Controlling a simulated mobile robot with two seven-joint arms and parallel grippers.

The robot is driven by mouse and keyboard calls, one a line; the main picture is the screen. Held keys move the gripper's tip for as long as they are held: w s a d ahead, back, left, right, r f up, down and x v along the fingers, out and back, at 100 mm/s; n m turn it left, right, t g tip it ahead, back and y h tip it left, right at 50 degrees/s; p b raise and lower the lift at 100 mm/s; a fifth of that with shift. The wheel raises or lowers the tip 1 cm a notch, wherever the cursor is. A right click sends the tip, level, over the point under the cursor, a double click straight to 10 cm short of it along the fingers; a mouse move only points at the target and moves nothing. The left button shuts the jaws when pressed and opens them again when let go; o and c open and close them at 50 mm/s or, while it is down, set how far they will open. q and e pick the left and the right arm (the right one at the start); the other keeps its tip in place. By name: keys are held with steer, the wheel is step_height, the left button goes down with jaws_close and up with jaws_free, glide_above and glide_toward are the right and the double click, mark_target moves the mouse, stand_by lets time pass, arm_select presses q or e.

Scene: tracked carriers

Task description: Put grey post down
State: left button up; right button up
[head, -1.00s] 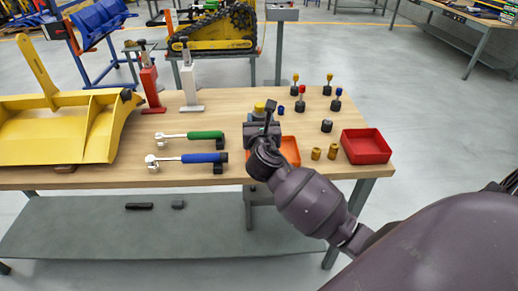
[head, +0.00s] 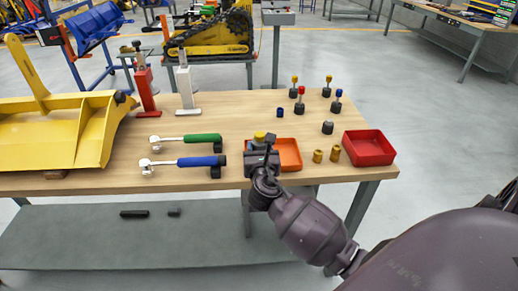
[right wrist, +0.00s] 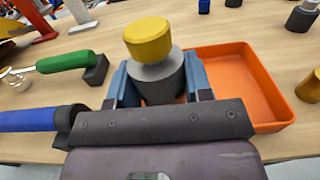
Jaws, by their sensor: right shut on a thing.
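The grey post (right wrist: 158,80), a short cylinder with a yellow knob on top (right wrist: 147,38), stands upright between the fingers of my right gripper (right wrist: 160,85). In the head view the yellow knob (head: 260,137) shows above my right gripper (head: 261,155), near the table's front edge. The gripper is shut on the post. Its lower end is hidden by the gripper, so I cannot tell whether it touches the table. The orange tray (head: 297,165) is just right of the gripper and also shows in the right wrist view (right wrist: 270,112). My left gripper is not in view.
Blue-handled (head: 200,161) and green-handled (head: 202,138) tools lie to the left. Brass pieces (head: 318,156) and a red tray (head: 388,147) are to the right. Several dark knobbed posts (head: 299,107) stand behind. Bare wood (head: 235,110) lies behind the gripper.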

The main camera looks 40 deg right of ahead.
steer(key=o, duration=1.3)
steer(key=shift+f, duration=0.1)
steer(key=v, duration=1.2)
steer(key=s+a+f+m+g+y, duration=0.1)
steer(key=s+f+m+y, duration=0.2)
steer(key=m, duration=0.6)
steer(key=s+a+f+m+g+y, duration=0.1)
steer(key=s+f+m+y, duration=0.2)
steer(key=s+f+m, duration=0.5)
steer(key=s+a+f+m+g+y, duration=0.1)
steer(key=s+f+m+g+y, duration=0.1)
steer(key=s+f+m, duration=0.4)
steer(key=shift+s+f+m+y+p, duration=0.1)
steer(key=shift+f+m+y+p, duration=0.1)
steer(key=shift+m, duration=0.75)
steer(key=shift+s+f+m+y+p, duration=0.1)
steer(key=shift+m+y, duration=0.1)
steer(key=shift+m, duration=0.8)
steer(key=shift+f+m+y+p, duration=0.1)
steer(key=shift+f+m+y, duration=0.1)
steer(key=shift+m, duration=0.75)
